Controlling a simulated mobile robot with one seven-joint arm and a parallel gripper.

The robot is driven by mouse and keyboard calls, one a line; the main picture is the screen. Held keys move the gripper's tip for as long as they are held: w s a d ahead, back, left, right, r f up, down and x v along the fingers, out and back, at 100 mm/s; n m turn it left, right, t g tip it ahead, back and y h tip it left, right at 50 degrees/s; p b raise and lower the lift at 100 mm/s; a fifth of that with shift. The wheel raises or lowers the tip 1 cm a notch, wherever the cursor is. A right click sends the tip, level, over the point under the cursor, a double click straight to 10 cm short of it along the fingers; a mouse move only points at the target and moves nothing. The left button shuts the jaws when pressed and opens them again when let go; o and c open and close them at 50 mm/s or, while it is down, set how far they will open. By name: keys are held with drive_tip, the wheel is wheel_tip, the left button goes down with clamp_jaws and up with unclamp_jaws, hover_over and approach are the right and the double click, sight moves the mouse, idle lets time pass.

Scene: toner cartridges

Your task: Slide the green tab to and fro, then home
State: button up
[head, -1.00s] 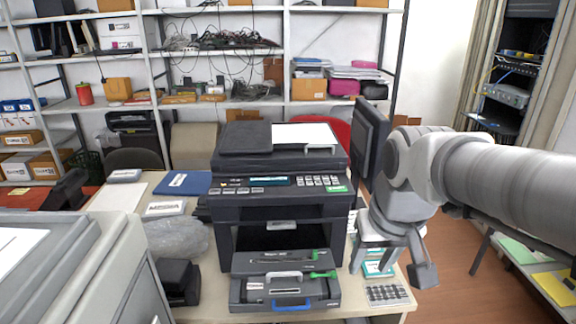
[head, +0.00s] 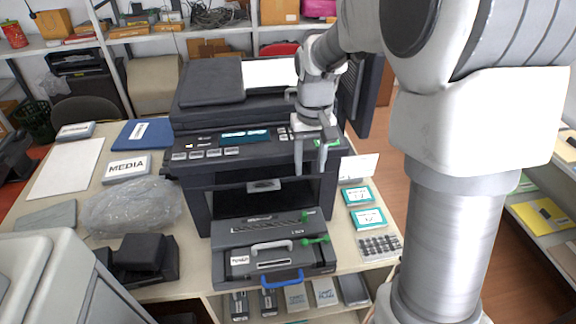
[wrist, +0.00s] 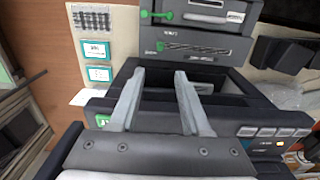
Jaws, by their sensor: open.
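A small green tab (head: 306,215) sits at the right end of a slotted scale on the dark upper unit (head: 240,230) in front of the printer; it also shows in the wrist view (wrist: 160,46). A second green piece, a lever with a round end (head: 315,240), is on the lower unit with the grey handle and blue handle (head: 283,281). My gripper (head: 311,170) is open and empty, fingers pointing down before the printer's right front, above and behind the green tab. In the wrist view its fingers (wrist: 160,75) are apart, short of the tab.
The printer (head: 255,190) stands close behind and beside my gripper, with an open front cavity. Left lie a plastic bag (head: 130,205) and a MEDIA box (head: 128,167).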

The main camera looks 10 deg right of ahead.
sight(305, 213)
drive_tip(key=f, duration=1.2)
drive_tip(key=w+f, duration=0.1)
drive_tip(key=f, duration=0.5)
clamp_jaws()
drive_tip(key=shift+w, duration=0.1)
idle(0.9)
